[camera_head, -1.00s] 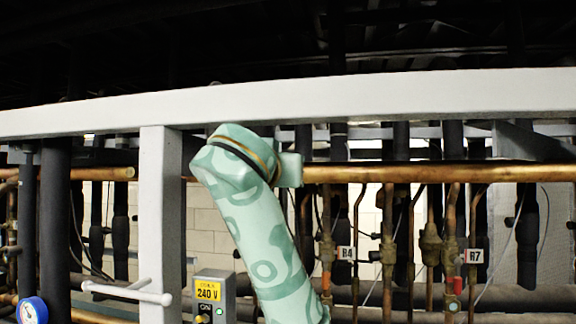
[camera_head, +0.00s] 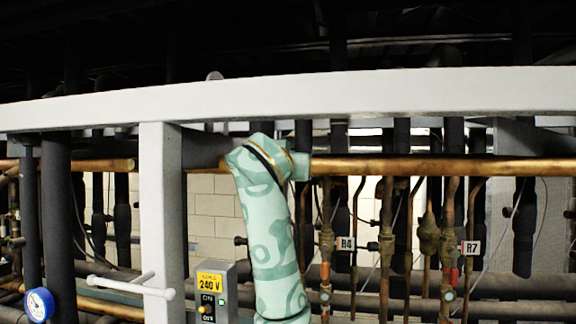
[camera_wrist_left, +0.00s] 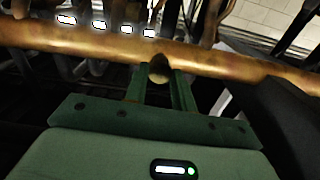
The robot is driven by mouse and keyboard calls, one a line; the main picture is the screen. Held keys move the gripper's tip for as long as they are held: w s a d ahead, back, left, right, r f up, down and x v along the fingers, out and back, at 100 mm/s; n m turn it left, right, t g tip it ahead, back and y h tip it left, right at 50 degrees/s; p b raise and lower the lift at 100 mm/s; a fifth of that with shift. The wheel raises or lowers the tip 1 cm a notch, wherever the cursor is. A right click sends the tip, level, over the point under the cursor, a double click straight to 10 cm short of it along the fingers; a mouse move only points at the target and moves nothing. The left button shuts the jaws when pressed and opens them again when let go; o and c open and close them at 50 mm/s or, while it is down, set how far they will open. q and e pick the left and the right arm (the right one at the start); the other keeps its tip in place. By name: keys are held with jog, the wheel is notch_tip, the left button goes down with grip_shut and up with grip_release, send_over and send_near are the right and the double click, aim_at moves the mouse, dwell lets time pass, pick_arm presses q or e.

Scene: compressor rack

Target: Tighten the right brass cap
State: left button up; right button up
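In the left wrist view my left gripper (camera_wrist_left: 159,75) has its two green fingers apart, one on each side of a small round brownish cap (camera_wrist_left: 159,68). The cap sits against the front of a horizontal copper pipe (camera_wrist_left: 80,42). I cannot tell whether the fingers touch it. In the head view a pale green patterned arm of mine rises to the horizontal copper pipe (camera_head: 420,168), and its upper end covers part of the pipe. No fingers and no cap can be made out there. My right gripper is in neither view.
A white beam (camera_head: 400,97) crosses above the pipe, with a white post (camera_head: 160,220) at left. A 240 V switch box (camera_head: 212,290), a blue gauge (camera_head: 39,305) and a white handle (camera_head: 130,286) are low at left. Vertical pipes with tags R4 (camera_head: 346,243) and R7 (camera_head: 471,247) crowd the right.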

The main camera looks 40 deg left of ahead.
pick_arm(q)
jog(key=shift+w+f+m+b, duration=0.1)
jog(key=shift+m+b, duration=3.4)
jog(key=shift+m, duration=3.4)
jog(key=shift+f+m+b, duration=0.1)
jog(key=shift+m+b, duration=3.35)
jog(key=shift+m, duration=3.45)
jog(key=o, duration=1)
